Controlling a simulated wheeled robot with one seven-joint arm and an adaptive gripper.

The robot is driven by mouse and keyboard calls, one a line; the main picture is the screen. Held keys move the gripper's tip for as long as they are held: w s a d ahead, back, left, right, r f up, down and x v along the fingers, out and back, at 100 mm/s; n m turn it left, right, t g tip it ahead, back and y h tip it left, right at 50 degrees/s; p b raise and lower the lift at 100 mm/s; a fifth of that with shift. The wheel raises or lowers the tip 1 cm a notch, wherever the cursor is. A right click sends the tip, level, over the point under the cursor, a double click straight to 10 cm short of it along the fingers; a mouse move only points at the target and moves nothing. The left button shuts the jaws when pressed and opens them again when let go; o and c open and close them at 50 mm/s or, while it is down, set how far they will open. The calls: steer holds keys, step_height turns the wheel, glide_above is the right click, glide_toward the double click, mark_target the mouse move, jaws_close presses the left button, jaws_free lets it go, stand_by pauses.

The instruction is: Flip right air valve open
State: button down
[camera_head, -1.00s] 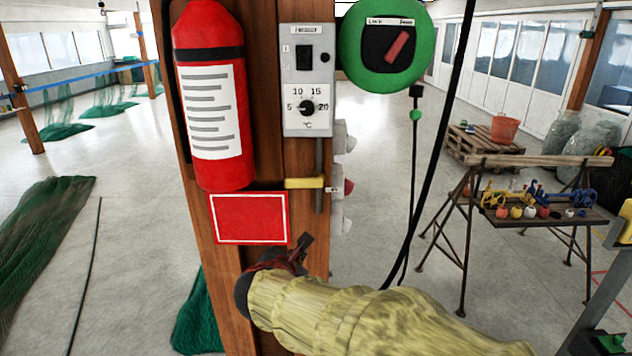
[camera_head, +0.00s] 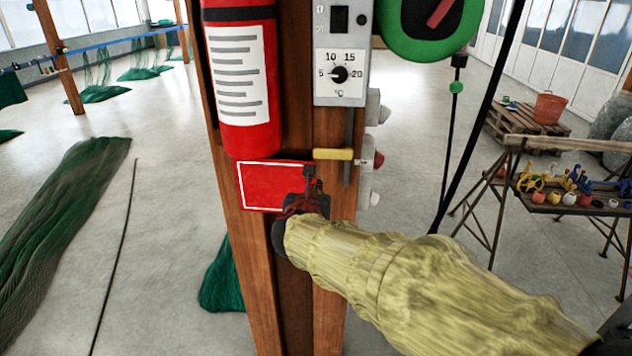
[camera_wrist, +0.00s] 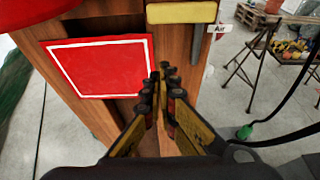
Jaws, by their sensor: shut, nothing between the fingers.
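The air valve has a yellow handle (camera_head: 333,154) that lies level across a grey vertical pipe (camera_head: 348,135) on the wooden post. In the wrist view the yellow handle (camera_wrist: 182,12) is at the top edge, with a small "Air" tag (camera_wrist: 219,29) at its right end. My gripper (camera_head: 311,175) is shut and empty, just below and slightly left of the handle, in front of the red sign's right part. In the wrist view my fingertips (camera_wrist: 166,70) are together below the handle, with a visible gap. The head view does not show clearly whether they touch anything.
A red fire extinguisher (camera_head: 243,80) hangs left of the valve, above the red sign (camera_head: 262,186). A thermostat box (camera_head: 340,75) and a green reel (camera_head: 412,45) are above. Grey sockets (camera_head: 374,110) stick out of the post's right side. A black cable (camera_head: 480,110) hangs at right.

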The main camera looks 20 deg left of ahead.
mark_target(333, 152)
steer(key=w+a+p, duration=0.2)
steer(key=w+p, duration=0.1)
steer(key=w, duration=0.5)
steer(key=shift+r+p, duration=0.3)
steer(key=shift+r, duration=0.15)
steer(key=shift+w+a, duration=0.1)
steer(key=shift+a, duration=0.05)
